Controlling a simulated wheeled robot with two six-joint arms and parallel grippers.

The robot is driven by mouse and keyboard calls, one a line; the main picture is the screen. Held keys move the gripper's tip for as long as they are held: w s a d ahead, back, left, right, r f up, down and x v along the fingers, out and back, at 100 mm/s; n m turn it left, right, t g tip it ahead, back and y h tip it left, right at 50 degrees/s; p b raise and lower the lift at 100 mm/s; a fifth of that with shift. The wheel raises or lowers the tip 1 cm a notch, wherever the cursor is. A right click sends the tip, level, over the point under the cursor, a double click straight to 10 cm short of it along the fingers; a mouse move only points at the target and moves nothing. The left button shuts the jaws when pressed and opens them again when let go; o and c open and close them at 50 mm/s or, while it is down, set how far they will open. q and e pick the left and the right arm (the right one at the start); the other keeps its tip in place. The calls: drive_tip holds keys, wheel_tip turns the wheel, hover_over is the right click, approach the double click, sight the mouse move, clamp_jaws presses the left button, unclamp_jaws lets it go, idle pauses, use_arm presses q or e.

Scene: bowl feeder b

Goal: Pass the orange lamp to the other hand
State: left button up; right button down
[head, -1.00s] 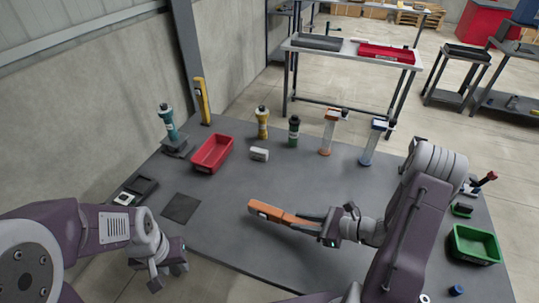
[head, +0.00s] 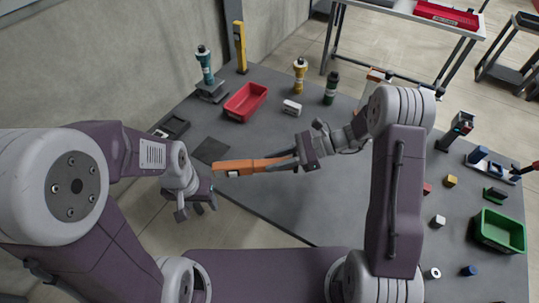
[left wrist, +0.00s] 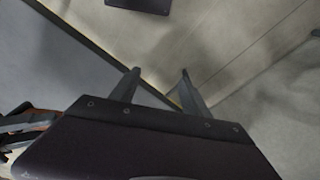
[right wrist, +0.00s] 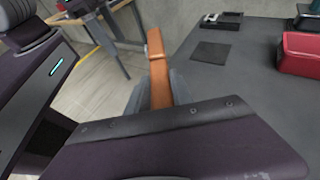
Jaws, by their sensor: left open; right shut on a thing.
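The orange lamp (head: 240,167) is a long flat bar, held out level over the left front part of the table in the head view. My right gripper (head: 287,160) is shut on its right end, and the free end points left. In the right wrist view the lamp (right wrist: 157,70) stretches away between the fingers. My left gripper (head: 195,207) is open and empty, below and left of the lamp's free end, apart from it. In the left wrist view my left gripper's fingers (left wrist: 158,88) are spread with nothing between them. An orange piece shows at that view's left edge.
The grey table (head: 330,210) is mostly clear in the middle. A red bin (head: 246,101), a white block (head: 292,107), a yellow bottle (head: 300,75) and a dark green bottle (head: 331,88) stand at the back. A green bin (head: 499,231) and small blocks lie at the right.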

use_arm(q)
drive_tip(key=r+m+g, duration=0.1)
drive_tip(key=m, duration=0.4)
use_arm(e)
drive_tip(key=shift+r, duration=0.1)
use_arm(q)
drive_tip(key=m+h, duration=0.4)
drive_tip(key=m, duration=0.8)
approach(254, 163)
drive_tip(key=x, duration=1)
drive_tip(key=shift+f, duration=0.15)
drive_tip(key=shift+c, duration=0.3)
